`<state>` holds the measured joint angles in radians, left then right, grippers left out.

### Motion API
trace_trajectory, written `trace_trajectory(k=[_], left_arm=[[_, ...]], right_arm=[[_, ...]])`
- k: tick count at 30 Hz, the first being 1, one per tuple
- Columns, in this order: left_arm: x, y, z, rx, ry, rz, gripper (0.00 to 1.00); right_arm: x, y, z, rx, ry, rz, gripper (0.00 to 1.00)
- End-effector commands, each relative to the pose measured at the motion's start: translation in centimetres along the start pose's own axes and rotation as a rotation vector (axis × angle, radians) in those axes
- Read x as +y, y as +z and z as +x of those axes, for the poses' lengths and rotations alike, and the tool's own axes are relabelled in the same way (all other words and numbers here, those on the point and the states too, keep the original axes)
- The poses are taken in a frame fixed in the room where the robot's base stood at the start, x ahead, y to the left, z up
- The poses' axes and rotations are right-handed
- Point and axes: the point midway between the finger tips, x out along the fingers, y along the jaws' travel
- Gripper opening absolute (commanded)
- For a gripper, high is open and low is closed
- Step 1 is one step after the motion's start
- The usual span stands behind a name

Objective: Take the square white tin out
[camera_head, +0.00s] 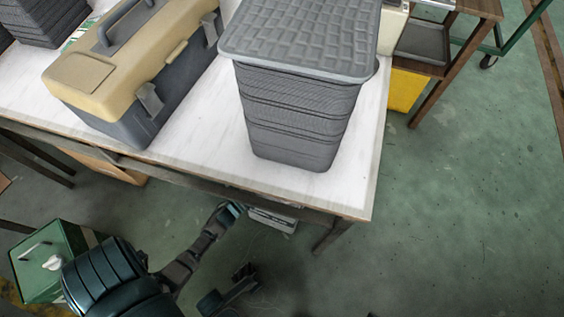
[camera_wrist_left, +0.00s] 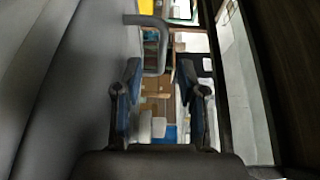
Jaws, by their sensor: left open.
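I cannot pick out the square white tin for certain. In the left wrist view, a small white block (camera_wrist_left: 158,127) shows between my fingers, further off, with other small pale shapes around it. In the head view, a whitish box-like thing (camera_head: 273,221) shows just below the table's front edge, partly hidden by the table. My left gripper (camera_head: 246,243) is low in front of the table, its fingers spread and pointing toward that box. It also shows open and empty in the left wrist view (camera_wrist_left: 160,95). My right gripper is in neither view.
A green box (camera_head: 45,262) stands at lower left. A grey curved handle (camera_wrist_left: 158,38) shows in the left wrist view. Floor at right is clear.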

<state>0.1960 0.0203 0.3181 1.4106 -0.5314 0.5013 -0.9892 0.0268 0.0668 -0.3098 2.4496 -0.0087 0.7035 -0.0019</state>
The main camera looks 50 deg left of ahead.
Motion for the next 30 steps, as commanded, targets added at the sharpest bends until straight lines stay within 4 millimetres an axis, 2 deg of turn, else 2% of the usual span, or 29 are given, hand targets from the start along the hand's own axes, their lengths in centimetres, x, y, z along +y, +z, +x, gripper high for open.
trace_trajectory(k=[7,15,24,29,30], left_arm=[[0.1,0.0,2.0,0.001,0.000,0.001,0.40],[0.3,0.1,6.1,0.000,0.002,-0.001,0.40],[-0.1,0.0,6.7,0.000,0.000,-0.001,0.40],[-0.1,0.0,6.7,0.000,0.000,-0.001,0.00],[-0.1,0.0,6.7,0.000,0.000,-0.001,0.00]], right_arm=[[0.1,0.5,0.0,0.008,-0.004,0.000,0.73],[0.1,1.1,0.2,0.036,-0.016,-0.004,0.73],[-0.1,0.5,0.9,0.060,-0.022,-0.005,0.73],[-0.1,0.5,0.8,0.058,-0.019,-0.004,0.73],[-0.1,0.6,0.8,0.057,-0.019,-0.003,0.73]])
